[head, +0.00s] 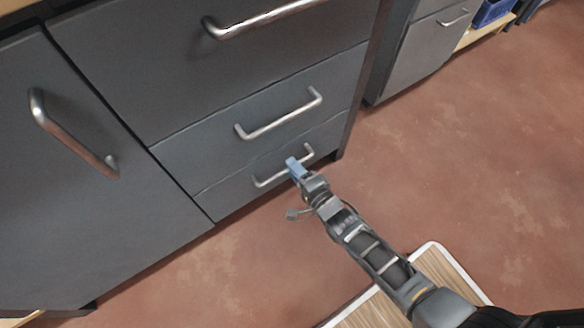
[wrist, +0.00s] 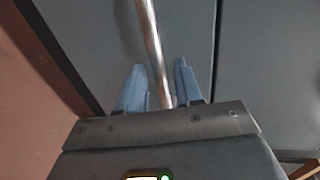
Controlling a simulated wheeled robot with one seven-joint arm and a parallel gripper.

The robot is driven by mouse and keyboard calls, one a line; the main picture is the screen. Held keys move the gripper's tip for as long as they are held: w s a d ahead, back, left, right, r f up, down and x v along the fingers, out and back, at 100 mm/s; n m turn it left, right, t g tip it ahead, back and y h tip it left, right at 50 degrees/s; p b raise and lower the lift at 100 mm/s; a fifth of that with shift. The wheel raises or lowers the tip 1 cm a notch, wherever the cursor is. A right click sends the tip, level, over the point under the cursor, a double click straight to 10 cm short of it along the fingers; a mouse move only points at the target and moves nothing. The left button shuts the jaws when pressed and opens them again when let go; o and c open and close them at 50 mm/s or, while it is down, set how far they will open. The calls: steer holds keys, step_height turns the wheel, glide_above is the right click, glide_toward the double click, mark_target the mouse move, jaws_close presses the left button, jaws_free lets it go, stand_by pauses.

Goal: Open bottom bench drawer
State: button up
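The bottom bench drawer (head: 235,190) is a dark grey front low on the bench, flush with the fronts around it. Its silver bar handle (head: 269,181) runs across it. My gripper (head: 293,165), with blue fingertips, is at the handle. In the wrist view the handle bar (wrist: 151,45) passes between the two blue fingers of my gripper (wrist: 164,85). The fingers stand apart with the bar between them, and a gap shows on the left side. I cannot tell whether either finger touches the bar.
Above are a middle drawer (head: 225,115) and a top drawer (head: 130,60), each with a bar handle. A cabinet door (head: 60,190) is at left. Another grey cabinet (head: 415,60) stands at upper right. The reddish floor (head: 450,150) before the bench is clear.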

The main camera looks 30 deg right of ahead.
steer(key=shift+x, duration=0.8)
steer(key=shift+c, duration=0.4)
jaws_close()
